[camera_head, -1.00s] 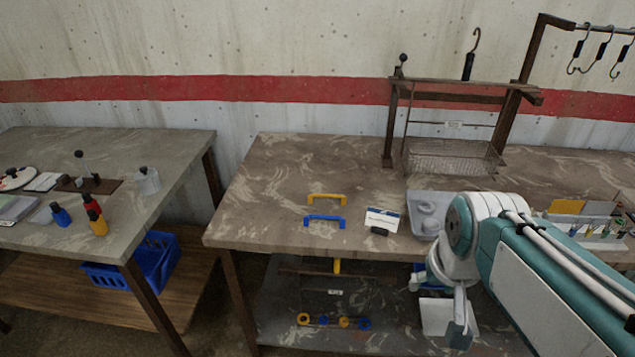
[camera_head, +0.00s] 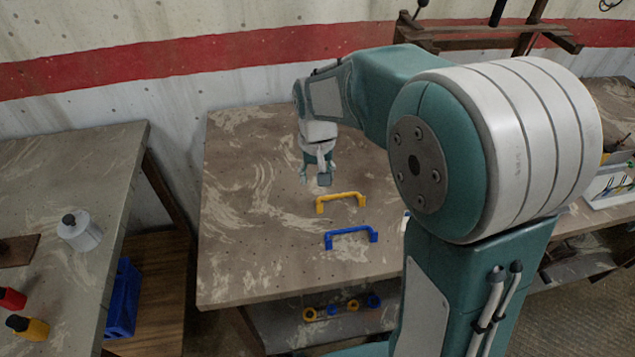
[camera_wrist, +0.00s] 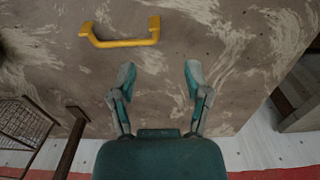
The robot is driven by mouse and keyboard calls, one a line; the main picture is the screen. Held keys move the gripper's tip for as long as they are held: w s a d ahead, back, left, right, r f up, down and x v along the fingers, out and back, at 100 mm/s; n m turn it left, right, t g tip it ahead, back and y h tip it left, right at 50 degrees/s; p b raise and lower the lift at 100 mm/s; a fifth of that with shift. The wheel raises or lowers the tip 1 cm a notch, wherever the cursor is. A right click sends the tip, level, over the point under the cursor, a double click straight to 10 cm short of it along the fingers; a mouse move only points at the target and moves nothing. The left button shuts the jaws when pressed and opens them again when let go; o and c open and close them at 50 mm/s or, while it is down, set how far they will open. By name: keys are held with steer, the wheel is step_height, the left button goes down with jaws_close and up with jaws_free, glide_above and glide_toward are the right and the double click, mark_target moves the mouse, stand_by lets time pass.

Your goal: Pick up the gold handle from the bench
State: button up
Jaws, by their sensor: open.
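The gold handle (camera_head: 341,202) lies on the bench (camera_head: 240,225), just in front of my gripper in the head view. In the wrist view the gold handle (camera_wrist: 122,40) is at the upper left, beyond the fingertips and apart from them. My gripper (camera_head: 318,178) is above the bench, behind the handle. In the wrist view my gripper (camera_wrist: 158,72) has its two fingers spread, with only bare bench between them.
A blue handle (camera_head: 350,237) lies on the bench in front of the gold one. A wire basket (camera_wrist: 24,128) and rack stand at the lower left of the wrist view. The left part of the bench is clear. A second bench (camera_head: 75,180) stands at left.

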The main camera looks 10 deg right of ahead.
glide_above(319, 204)
step_height(319, 204, down, 5)
steer(key=shift+w+d, duration=0.15)
steer(key=f, duration=0.5)
steer(key=shift+a, duration=0.4)
steer(key=shift+d+f, duration=0.1)
steer(key=shift+f, duration=0.3)
steer(key=shift+d+f, duration=0.15)
steer(key=shift+d, duration=0.25)
jaws_close()
steer(key=shift+a, duration=0.25)
